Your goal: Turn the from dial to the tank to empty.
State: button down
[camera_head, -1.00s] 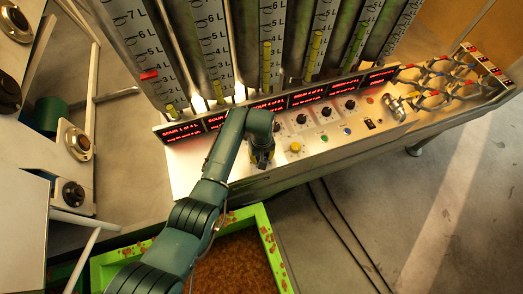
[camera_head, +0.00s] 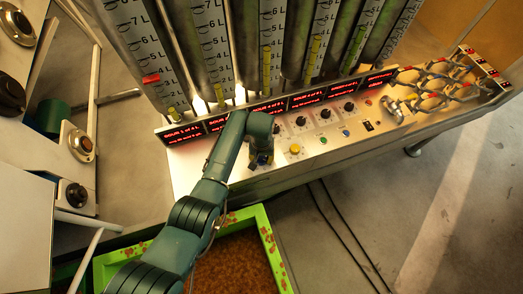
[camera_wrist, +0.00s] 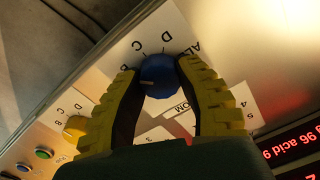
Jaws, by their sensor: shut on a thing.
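The from dial is a blue round knob (camera_wrist: 160,76) with a short pale mark, on a white label lettered ALL, D, C and B; part of the word FROM shows below it. The mark lies on the knob's left side, on the side of the letter B; its exact setting is unclear. My gripper (camera_wrist: 163,78) has its yellow ridged fingers on both sides of the knob, shut on it. In the head view my gripper (camera_head: 261,160) is at the left part of the control panel (camera_head: 205,165), and my arm hides most of the dial.
Red-lettered displays (camera_head: 268,106) and upright tank gauges (camera_head: 212,45) stand behind. Hoses (camera_head: 440,80) are at far right. A green-rimmed crate (camera_head: 268,240) is below in front.

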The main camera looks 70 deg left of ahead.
aim_at(262, 159)
jog(key=shift+s+d+f, duration=0.1)
jog(key=shift+f, duration=0.1)
jog(key=c, duration=0.6)
grip_release()
jog(key=shift+r, duration=0.1)
jog(key=shift+r, duration=0.15)
jog(key=shift+r, duration=0.35)
notch_tip(262, 159, up, 11)
jog(key=shift+r, duration=0.1)
